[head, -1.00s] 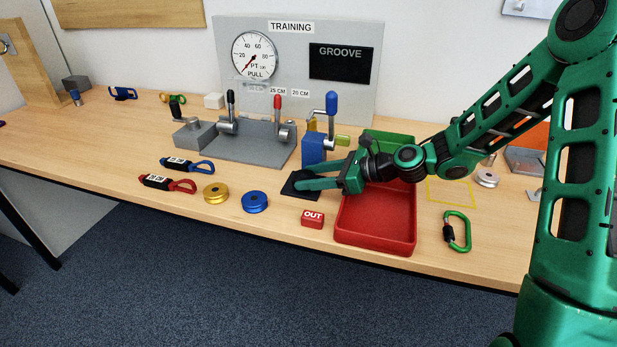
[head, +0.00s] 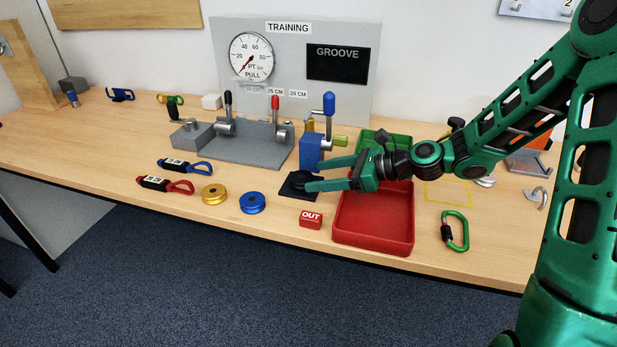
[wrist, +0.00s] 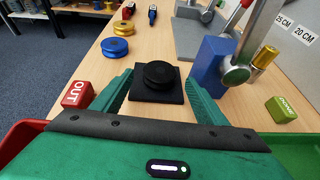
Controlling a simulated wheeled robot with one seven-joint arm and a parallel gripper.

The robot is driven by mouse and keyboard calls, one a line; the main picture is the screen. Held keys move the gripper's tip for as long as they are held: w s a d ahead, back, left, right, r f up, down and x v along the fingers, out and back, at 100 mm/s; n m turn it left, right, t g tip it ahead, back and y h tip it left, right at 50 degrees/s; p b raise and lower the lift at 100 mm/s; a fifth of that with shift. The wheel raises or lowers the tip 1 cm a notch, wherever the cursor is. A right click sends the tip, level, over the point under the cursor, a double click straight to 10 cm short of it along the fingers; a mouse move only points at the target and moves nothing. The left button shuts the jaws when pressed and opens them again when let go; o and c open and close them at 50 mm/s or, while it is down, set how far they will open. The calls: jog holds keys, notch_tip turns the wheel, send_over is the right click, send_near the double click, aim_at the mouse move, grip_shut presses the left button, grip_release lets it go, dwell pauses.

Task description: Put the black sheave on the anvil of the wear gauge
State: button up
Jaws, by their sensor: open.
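The black sheave (wrist: 160,73) lies flat on a black square plate (wrist: 157,97) beside the blue block of the wear gauge (wrist: 214,66). In the head view the sheave (head: 298,178) is small and dark against the plate (head: 291,192). The gauge (head: 313,151) has a blue-handled lever standing up. My gripper (head: 313,176) is open and empty. Its green fingers point at the plate from the right, one on each side of the plate's near end in the wrist view. The sheave is beyond the fingertips, with no visible contact.
A red tray (head: 374,220) lies under and in front of my gripper, with a green tray (head: 388,140) behind. A red OUT block (head: 311,219), a blue sheave (head: 252,203) and a gold sheave (head: 213,195) lie along the front. A green carabiner (head: 456,231) is at right.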

jog(key=v, duration=0.8)
